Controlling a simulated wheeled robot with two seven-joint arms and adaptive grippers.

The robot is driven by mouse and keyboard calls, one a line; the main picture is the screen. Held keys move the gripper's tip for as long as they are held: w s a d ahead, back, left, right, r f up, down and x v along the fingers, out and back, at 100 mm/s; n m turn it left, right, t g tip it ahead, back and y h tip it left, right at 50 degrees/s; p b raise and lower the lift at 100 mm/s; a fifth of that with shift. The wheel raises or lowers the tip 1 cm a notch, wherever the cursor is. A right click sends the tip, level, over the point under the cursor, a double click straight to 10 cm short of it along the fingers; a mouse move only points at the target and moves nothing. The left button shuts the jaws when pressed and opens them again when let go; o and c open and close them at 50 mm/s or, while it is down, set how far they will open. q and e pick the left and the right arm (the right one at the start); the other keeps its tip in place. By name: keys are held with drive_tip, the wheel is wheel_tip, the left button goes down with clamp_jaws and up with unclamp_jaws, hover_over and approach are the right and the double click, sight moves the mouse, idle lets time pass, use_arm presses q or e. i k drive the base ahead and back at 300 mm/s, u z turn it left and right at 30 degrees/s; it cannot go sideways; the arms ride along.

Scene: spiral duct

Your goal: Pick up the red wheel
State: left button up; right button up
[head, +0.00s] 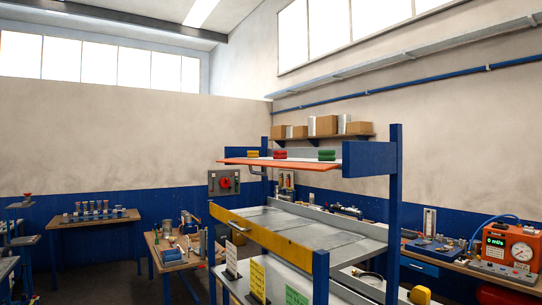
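In the head view, a small red wheel-like piece (280,154) lies on the upper shelf (285,163) of a blue-posted rack, between a yellow piece (252,154) and a green piece (327,155). A red round knob or handwheel (225,183) also shows on a grey wall panel (213,178) behind the rack. I cannot tell from this view alone which of the two is the red wheel. Neither of my grippers is in view.
The rack's grey lower tray (290,226) has a yellow front edge. Yellow and green cards stand below it. A wooden bench (185,262) with tools stands left of the rack. An orange gauge box (507,244) stands on the right bench. Dark floor shows at the lower left.

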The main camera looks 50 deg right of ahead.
sight(278, 154)
drive_tip(key=z, duration=0.15)
drive_tip(key=i, duration=1.65)
drive_tip(key=z, duration=0.65)
drive_tip(key=i, duration=1.55)
drive_tip(key=z, duration=0.75)
